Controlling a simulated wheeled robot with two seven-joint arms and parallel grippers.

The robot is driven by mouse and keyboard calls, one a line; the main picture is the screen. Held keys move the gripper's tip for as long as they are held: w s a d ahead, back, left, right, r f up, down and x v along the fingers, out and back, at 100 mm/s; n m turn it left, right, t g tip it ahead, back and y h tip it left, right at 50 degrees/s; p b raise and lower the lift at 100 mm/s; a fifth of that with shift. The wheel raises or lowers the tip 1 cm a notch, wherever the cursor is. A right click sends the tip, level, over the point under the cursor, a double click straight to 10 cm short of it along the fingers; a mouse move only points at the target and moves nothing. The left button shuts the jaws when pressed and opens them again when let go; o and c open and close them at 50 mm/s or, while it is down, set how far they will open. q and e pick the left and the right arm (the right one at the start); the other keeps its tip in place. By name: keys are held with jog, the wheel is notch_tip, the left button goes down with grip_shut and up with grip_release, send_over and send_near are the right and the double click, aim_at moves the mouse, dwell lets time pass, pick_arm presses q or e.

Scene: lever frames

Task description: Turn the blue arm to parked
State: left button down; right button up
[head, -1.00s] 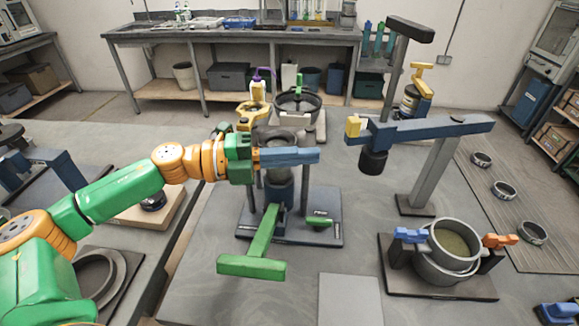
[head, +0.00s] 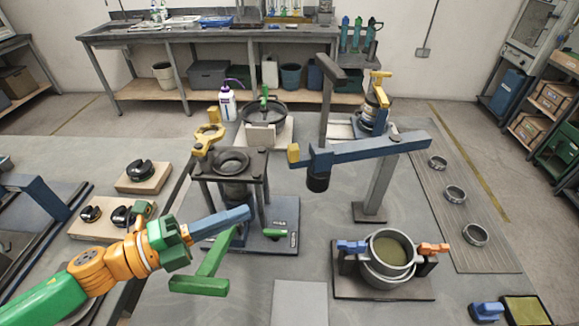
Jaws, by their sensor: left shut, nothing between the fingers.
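The blue arm (head: 375,150) lies roughly level on top of a grey slanted post, right of the middle. It has a yellow block at its left end and a dark cylinder (head: 318,178) hanging beneath near that end. A parked mark cannot be made out. My left gripper (head: 247,213) is shut and empty, its blue fingers pointing right. It is apart from the blue arm, to the left of and below its yellow end in the picture, close to a green T-shaped handle (head: 212,270). My right gripper is out of view.
A dark press stand (head: 262,158) is just behind my left gripper. A grey pot (head: 390,250) with blue and orange clamps stands below the blue arm. A dark-topped post (head: 326,70) rises behind. A grey plate (head: 300,302) lies in front.

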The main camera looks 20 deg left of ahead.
pick_arm(q)
jog(key=w+d+b, duration=0.3)
jog(key=w+d, duration=0.1)
jog(key=w, duration=0.6)
jog(key=shift+w+f, duration=0.15)
jog(key=shift+w, duration=0.15)
jog(key=shift+d, duration=0.1)
